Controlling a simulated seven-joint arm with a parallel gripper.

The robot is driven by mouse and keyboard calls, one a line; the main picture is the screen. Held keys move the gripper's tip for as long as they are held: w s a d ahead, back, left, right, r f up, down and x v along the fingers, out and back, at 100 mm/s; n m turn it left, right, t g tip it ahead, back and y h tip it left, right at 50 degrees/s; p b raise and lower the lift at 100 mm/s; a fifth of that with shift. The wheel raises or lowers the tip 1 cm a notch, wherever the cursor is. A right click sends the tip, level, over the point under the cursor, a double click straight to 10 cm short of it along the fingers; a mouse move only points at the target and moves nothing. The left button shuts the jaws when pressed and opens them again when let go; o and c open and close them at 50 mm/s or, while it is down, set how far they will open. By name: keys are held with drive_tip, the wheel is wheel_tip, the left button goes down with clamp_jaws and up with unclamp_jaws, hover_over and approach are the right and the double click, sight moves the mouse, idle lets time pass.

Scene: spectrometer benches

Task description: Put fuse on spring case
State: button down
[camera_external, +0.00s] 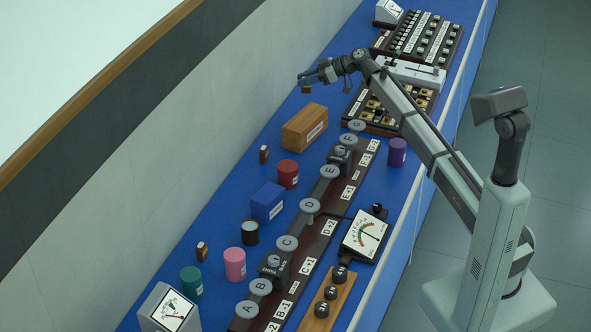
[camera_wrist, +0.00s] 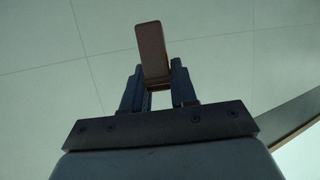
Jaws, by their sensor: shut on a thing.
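My gripper (camera_external: 309,80) is at the end of my outstretched arm, high above the far part of the blue bench. It is shut on a small brown block, likely the fuse (camera_external: 306,90), which also shows between the fingers in the wrist view (camera_wrist: 151,52). A wooden box (camera_external: 301,128) with a white label and a blue box (camera_external: 267,202) with a white label stand on the bench. The labels are too small to read, so I cannot tell which one is the spring case. The held block is apart from both, and in the picture it is above the wooden box.
Two small brown pieces (camera_external: 263,154) (camera_external: 202,251) stand along the wall side. Red (camera_external: 288,174), pink (camera_external: 235,264), green (camera_external: 191,281) and purple (camera_external: 397,152) cylinders stand around. A long dark rail (camera_external: 310,236) with lettered knobs runs down the bench. A meter (camera_external: 364,235) stands right of it.

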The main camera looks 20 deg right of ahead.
wheel_tip(320, 180, down, 10)
drive_tip(key=shift+r, duration=0.1)
idle(0.4)
drive_tip(key=c, duration=0.9)
unclamp_jaws()
drive_tip(key=shift+s+d+r, duration=0.15)
drive_tip(key=shift+d, duration=0.05)
drive_tip(key=v, duration=1.1)
drive_tip(key=shift+s+d+r, duration=0.1)
drive_tip(key=shift+d, duration=0.05)
